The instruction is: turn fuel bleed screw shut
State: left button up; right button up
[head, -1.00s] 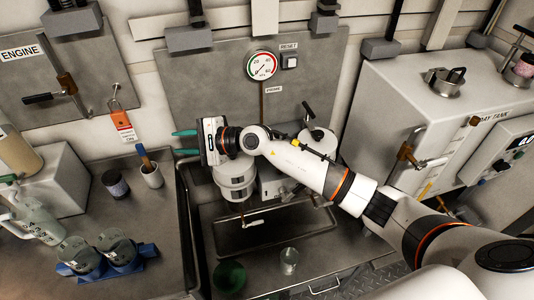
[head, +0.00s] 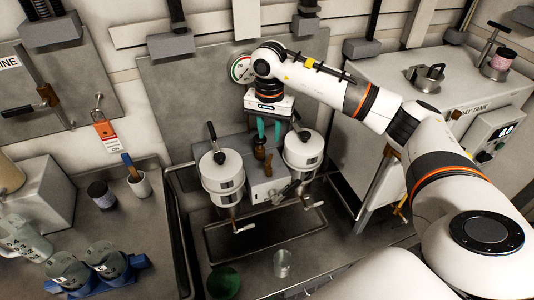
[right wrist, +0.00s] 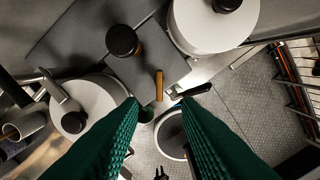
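A grey filter block (head: 262,186) sits between two white canisters, the left one (head: 221,172) and the right one (head: 304,150). A black round knob with a brass collar (head: 259,148) stands on the block. In the right wrist view this knob (right wrist: 123,40) is beyond the fingers, and a small upright brass piece (right wrist: 159,86) is between the fingertips' lines. I cannot tell for sure which is the bleed screw. My right gripper (head: 269,138) is open and points down above the block. Its green fingers (right wrist: 160,100) hold nothing. My left gripper is out of view.
A drip tray (head: 212,256) lies below, with a green cup (head: 223,283) and a metal cup (head: 282,263) in front. The day tank (head: 390,135) stands right; a gauge (head: 241,69) is behind.

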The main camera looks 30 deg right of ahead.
aim_at(269, 159)
notch_tip(269, 159, down, 9)
jog(key=shift+f+p, duration=0.15)
jog(key=shift+p, duration=1.05)
jog(key=shift+c, duration=0.5)
grip_shut()
